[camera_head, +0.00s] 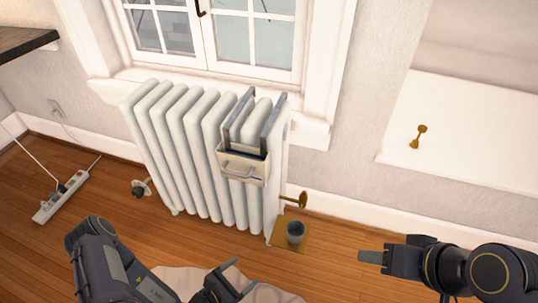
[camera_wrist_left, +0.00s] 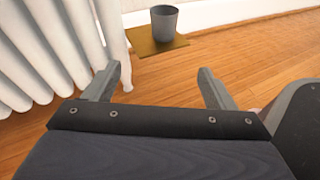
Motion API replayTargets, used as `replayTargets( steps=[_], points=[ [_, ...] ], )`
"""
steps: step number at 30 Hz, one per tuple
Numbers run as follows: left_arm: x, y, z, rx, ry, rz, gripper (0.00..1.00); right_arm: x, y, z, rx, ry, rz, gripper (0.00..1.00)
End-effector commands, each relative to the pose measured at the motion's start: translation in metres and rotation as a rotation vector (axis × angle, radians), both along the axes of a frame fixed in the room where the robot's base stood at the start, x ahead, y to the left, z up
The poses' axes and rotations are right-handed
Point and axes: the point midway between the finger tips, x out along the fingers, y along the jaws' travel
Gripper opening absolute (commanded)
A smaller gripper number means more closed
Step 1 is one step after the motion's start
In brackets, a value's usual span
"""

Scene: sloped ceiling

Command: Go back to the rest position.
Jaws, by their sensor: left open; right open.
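My left gripper (camera_head: 242,277) is low in the middle of the head view, above the floor and in front of the radiator. Its two fingers are apart with nothing between them, as the left wrist view (camera_wrist_left: 159,70) also shows. My right gripper (camera_head: 372,257) is at the lower right, pointing left, seen from the side. It is open and holds nothing that I can see. A grey cup (camera_head: 295,232) stands upright on a brass-coloured plate (camera_head: 284,246) by the radiator's right foot. In the left wrist view the cup (camera_wrist_left: 164,23) is beyond the fingertips, apart from them.
A white radiator (camera_head: 185,150) stands under the window, with a cream box (camera_head: 243,166) hung on it by grey straps. A brass valve (camera_head: 296,200) sticks out near its foot. A power strip (camera_head: 60,198) lies on the left floor. A brass object (camera_head: 418,137) is on the white ledge (camera_head: 470,150).

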Motion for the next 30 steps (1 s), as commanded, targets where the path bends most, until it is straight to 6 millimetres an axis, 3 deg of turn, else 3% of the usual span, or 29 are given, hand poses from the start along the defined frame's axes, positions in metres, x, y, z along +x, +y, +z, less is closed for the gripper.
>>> replayTargets(
  steps=[8,11,16,21,24,30],
  points=[
    [0.026,0.014,0.058,0.020,-0.159,-0.139,0.78,0.000,0.000,0.000,0.000,0.000,0.000,0.51],
    [0.034,0.018,0.089,0.037,-0.235,-0.218,0.78,0.000,0.000,0.000,0.000,0.000,0.000,0.51],
    [0.039,0.023,0.161,0.103,-0.405,-0.423,0.78,0.000,0.000,0.000,0.000,0.000,0.000,0.51],
    [0.020,0.024,0.236,0.236,-0.576,-0.687,0.78,0.000,0.000,0.000,0.000,0.000,0.000,0.51],
    [0.000,0.025,0.270,0.344,-0.657,-0.835,0.78,0.000,0.000,0.000,0.000,0.000,0.000,0.51],
    [-0.043,0.037,0.317,0.631,-0.786,-1.091,0.78,0.000,0.000,0.000,0.000,0.000,0.000,0.51]
  ],
)
